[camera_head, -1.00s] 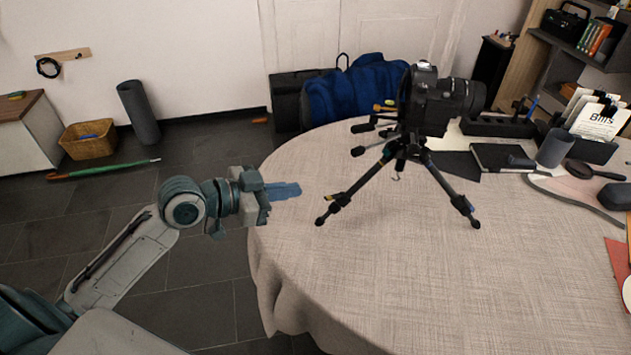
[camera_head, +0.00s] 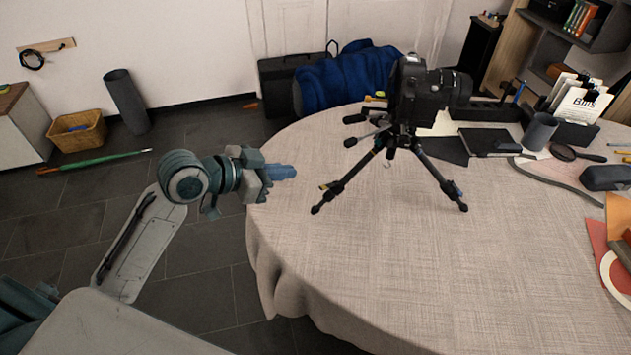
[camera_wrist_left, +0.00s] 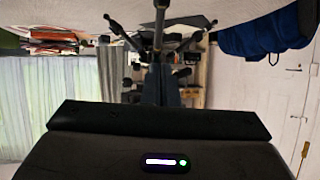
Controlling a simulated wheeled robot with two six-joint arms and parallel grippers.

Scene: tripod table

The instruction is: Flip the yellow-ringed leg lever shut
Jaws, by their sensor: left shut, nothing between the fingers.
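The black camera tripod (camera_head: 423,165) stands on the round table with a black camera (camera_head: 425,92) on top. On its left leg the yellow-ringed leg lever (camera_head: 327,186) shows as a small yellow-marked piece that seems to stick out to the left; its exact angle is too small to tell. My left gripper (camera_head: 283,172) is shut and empty, with its blue fingers pointing right toward that leg, a gap short of the lever. In the left wrist view the shut fingers (camera_wrist_left: 161,86) point at the tripod (camera_wrist_left: 158,28), which appears upside down; the lever cannot be made out there.
The pale cloth-covered table (camera_head: 400,270) is clear in front of the tripod. A notebook (camera_head: 488,141), a grey cup (camera_head: 539,132) and a magnifying glass (camera_head: 563,152) lie to the right. A blue bag (camera_head: 350,78) is behind the table.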

